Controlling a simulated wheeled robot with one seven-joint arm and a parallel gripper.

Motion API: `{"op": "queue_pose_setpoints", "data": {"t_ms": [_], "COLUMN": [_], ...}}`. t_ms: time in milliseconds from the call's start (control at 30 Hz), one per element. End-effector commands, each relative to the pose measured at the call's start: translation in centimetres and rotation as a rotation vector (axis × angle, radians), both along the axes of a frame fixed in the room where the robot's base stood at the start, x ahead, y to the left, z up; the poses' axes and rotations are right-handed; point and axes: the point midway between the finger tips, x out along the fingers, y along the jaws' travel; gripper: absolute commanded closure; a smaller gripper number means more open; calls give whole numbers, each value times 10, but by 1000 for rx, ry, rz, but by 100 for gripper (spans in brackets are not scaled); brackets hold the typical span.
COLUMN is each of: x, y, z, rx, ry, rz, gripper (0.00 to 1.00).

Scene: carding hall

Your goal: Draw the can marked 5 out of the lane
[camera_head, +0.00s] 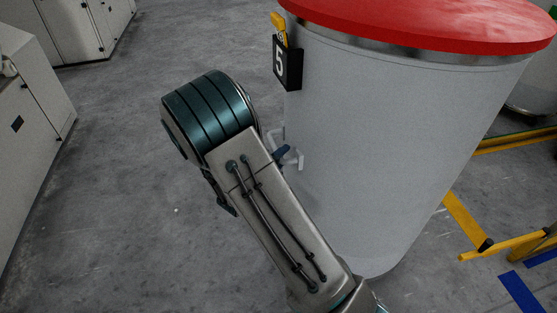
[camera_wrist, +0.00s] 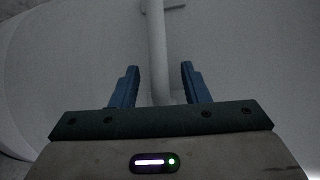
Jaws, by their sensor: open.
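The can marked 5 (camera_head: 370,150) is a large pale grey cylinder with a red top (camera_head: 430,22), standing upright at the right in the head view. A black plate with a white 5 (camera_head: 286,62) hangs on its left side. A pale handle (camera_head: 299,162) sticks out of its left side below the plate. My gripper (camera_wrist: 159,68) is open. In the wrist view, the handle's upright bar (camera_wrist: 157,45) runs between its two blue fingers, apparently touching neither. In the head view my arm hides most of the gripper; only a blue finger shows by the handle.
Yellow rails (camera_head: 510,245) and blue floor marks (camera_head: 521,293) lie right of the can. White cabinets (camera_head: 28,140) stand at the left and another cabinet (camera_head: 80,25) stands at the back. Grey floor between the cabinets and can is clear.

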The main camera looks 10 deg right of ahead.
Motion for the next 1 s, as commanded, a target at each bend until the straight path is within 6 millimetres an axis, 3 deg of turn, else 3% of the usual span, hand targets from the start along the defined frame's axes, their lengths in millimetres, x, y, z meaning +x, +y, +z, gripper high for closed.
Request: {"op": "queue_pose_setpoints", "data": {"t_ms": [67, 200, 1000], "x": [0, 0, 0], "y": [0, 0, 1], "z": [0, 0, 0], "rx": [0, 0, 1], "ry": [0, 0, 1], "rz": [0, 0, 0], "gripper": [64, 100, 100]}}
